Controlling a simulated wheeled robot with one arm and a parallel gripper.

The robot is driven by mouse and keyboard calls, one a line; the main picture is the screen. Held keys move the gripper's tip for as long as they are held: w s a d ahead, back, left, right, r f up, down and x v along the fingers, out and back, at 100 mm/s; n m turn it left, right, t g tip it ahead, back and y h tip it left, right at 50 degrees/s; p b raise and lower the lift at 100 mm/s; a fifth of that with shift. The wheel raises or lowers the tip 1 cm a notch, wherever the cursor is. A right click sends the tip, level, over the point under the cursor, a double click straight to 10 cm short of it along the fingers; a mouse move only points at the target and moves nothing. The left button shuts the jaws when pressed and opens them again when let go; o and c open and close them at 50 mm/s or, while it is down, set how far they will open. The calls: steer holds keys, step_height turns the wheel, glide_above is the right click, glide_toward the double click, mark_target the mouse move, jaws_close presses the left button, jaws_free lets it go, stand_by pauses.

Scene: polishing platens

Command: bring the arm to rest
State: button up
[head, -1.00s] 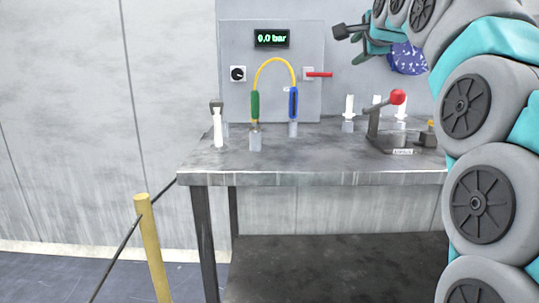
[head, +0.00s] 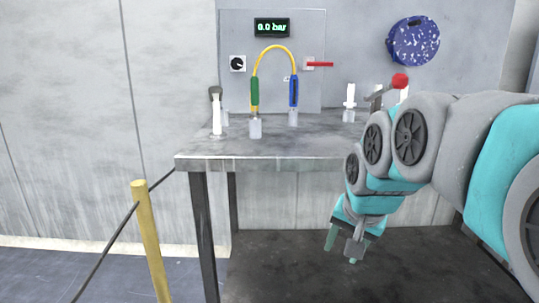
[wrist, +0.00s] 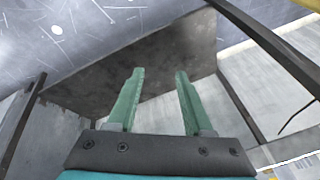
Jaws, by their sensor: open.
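My gripper (head: 343,248) hangs in front of the bench, below the level of its top, with the fingers pointing down. In the wrist view the two green fingers (wrist: 157,100) stand apart with nothing between them. My grey and teal arm reaches in from the right in the head view and hides the right part of the bench top.
The workbench (head: 262,164) carries a yellow hose (head: 277,47) with green and blue ends, plus white-topped fittings. Behind are a panel reading 0.0 bar (head: 272,28) and a blue speckled disc (head: 413,41). A yellow post (head: 149,240) stands at left. A dark lower shelf (head: 290,265) lies beneath.

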steer(key=s+f+n+g+b, duration=0.1)
steer(key=s+f+n+g, duration=0.2)
steer(key=s+f, duration=0.6)
steer(key=s+f+n+g+b, duration=0.1)
steer(key=s+f+n+g, duration=0.1)
steer(key=s+f, duration=0.7)
steer(key=s+d+g, duration=0.1)
steer(key=s, duration=0.6)
steer(key=shift+n+h, duration=0.3)
steer(key=shift+n, duration=0.1)
